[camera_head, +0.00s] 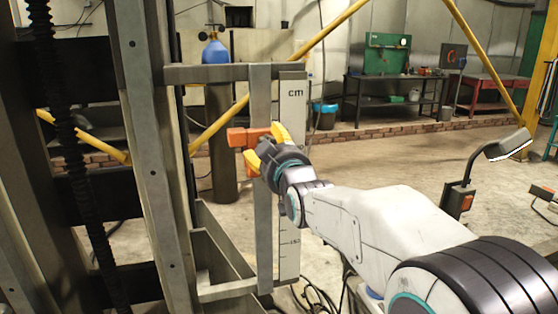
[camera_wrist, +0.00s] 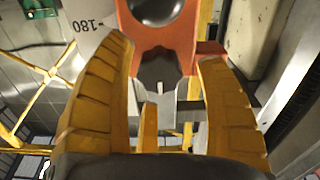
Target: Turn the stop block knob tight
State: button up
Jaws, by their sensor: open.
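The orange stop block (camera_head: 238,137) sits on the grey upright rail (camera_head: 261,95) beside the white cm scale (camera_head: 291,110). In the wrist view the orange block (camera_wrist: 185,35) fills the upper middle, with a dark lobed knob (camera_wrist: 160,68) below its round dark and grey part. My gripper (camera_head: 266,146) is at the block, its yellow fingers spread apart. In the wrist view my gripper (camera_wrist: 170,55) has one finger on each side of the knob, with gaps showing. The knob is hidden behind my gripper in the head view.
A grey steel frame column (camera_head: 150,150) stands close on the left of the rail. A blue-topped cylinder (camera_head: 217,120) stands behind. Yellow diagonal bars cross the background. A lamp on a bent arm (camera_head: 500,147) stands at right. Floor beyond is mostly open.

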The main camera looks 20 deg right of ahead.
jog(key=s, duration=1)
jog(key=shift+s, duration=0.35)
jog(key=s+f+m+g+p, duration=0.1)
jog(key=s+f+g+p, duration=0.3)
jog(key=s+g+p, duration=0.3)
jog(key=s+f+m+g+p, duration=0.1)
jog(key=s+f+g+p, duration=0.3)
jog(key=s, duration=1.4)
jog(key=g+p, duration=0.3)
jog(key=p, duration=0.3)
jog(key=shift+f+m+g, duration=0.25)
jog(key=shift+m+g, duration=0.05)
